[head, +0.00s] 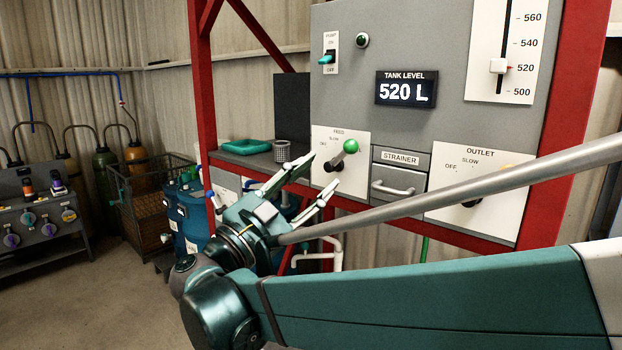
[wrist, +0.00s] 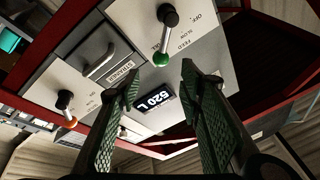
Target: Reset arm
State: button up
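My gripper (head: 322,178) is open and empty in front of the control panel (head: 350,80), a little below and beside the green-knobbed feed lever (head: 350,147). In the wrist view the two fingers of my gripper (wrist: 160,85) stand wide apart with nothing between them in contact. The feed lever's green knob (wrist: 161,59) shows beyond the fingertips, apart from them. The tank level display (head: 406,89) reads 520 L. The outlet lever is mostly hidden behind my arm in the head view; its orange knob (wrist: 70,122) shows in the wrist view.
A strainer drawer (head: 400,180) sits shut between the feed and outlet plates. A teal tray (head: 246,146) and a grey mesh cup (head: 282,151) stand on the shelf at left. Red frame posts (head: 203,80) flank the panel. Blue drums (head: 192,212) stand below the shelf.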

jog(key=s+d+f+n+g+y+b, duration=0.2)
jog(key=s+d+f+n+g+y, duration=0.15)
jog(key=d+f, duration=0.7)
jog(key=s+d+f+n+g+y+b, duration=0.25)
jog(key=d+f+n, duration=0.25)
jog(key=d+f, duration=0.55)
jog(key=s+a+f+n+y+b, duration=0.1)
jog(key=s+f+n+y, duration=0.1)
jog(key=s+f, duration=0.3)
jog(key=s+a+f+n+g+y+b, duration=0.1)
jog(key=s+f+n+y+b, duration=0.1)
jog(key=f, duration=0.9)
jog(key=s+a+f+n+g+y+b, duration=0.1)
jog(key=s+f+n+y, duration=0.3)
jog(key=s+f, duration=0.4)
jog(key=shift+a+f+y+b, duration=0.15)
jog(key=shift+a+y+b, duration=0.3)
jog(key=shift+y, duration=0.25)
